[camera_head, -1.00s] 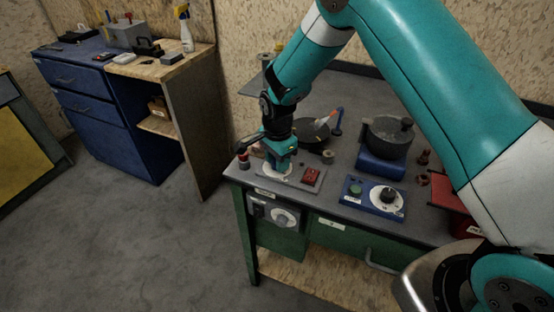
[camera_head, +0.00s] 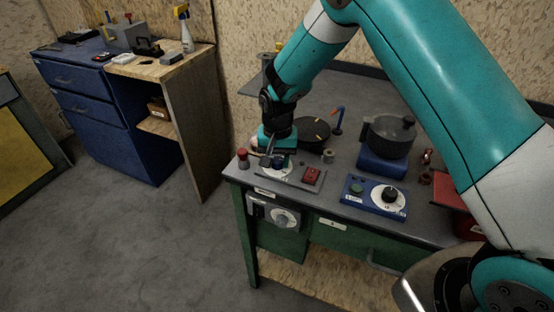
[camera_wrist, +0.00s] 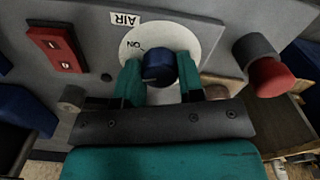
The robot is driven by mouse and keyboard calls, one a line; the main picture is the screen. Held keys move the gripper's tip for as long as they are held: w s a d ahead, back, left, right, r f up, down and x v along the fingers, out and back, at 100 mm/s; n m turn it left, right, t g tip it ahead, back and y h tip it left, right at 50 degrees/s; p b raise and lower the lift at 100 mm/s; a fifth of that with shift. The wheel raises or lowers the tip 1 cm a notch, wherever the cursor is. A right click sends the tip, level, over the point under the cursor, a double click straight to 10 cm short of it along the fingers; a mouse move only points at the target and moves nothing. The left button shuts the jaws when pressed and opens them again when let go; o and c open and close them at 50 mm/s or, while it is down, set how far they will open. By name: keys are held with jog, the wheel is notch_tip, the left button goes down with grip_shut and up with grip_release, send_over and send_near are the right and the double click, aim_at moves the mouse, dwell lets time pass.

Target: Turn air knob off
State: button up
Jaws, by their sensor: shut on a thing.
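The air knob (camera_wrist: 159,68) is a dark blue round knob on a white dial (camera_wrist: 176,36) with the letters "ON", beside an "AIR" label (camera_wrist: 125,19) in the wrist view. My gripper (camera_wrist: 160,75) has its two teal fingers on either side of the knob, shut on it. In the head view my gripper (camera_head: 274,160) reaches down onto the grey panel at the table's left end, and the white dial (camera_head: 277,170) shows partly below it. The knob itself is mostly hidden there by my gripper.
A red switch (camera_head: 312,176) and a red-topped button (camera_head: 243,158) flank the dial. A blue control box (camera_head: 374,197) with another knob is to the right. A pan (camera_head: 312,133) and a pot (camera_head: 388,137) stand behind.

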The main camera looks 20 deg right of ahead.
aim_at(278, 159)
jog(key=n, duration=0.7)
jog(key=shift+w, duration=0.1)
jog(key=n+b, duration=0.1)
jog(key=n, duration=0.6)
jog(key=shift+r, duration=0.1)
dwell(0.5)
jog(key=o, duration=0.9)
notch_tip(278, 159, up, 17)
jog(key=shift+r+b, duration=0.2)
jog(key=shift+b, duration=0.65)
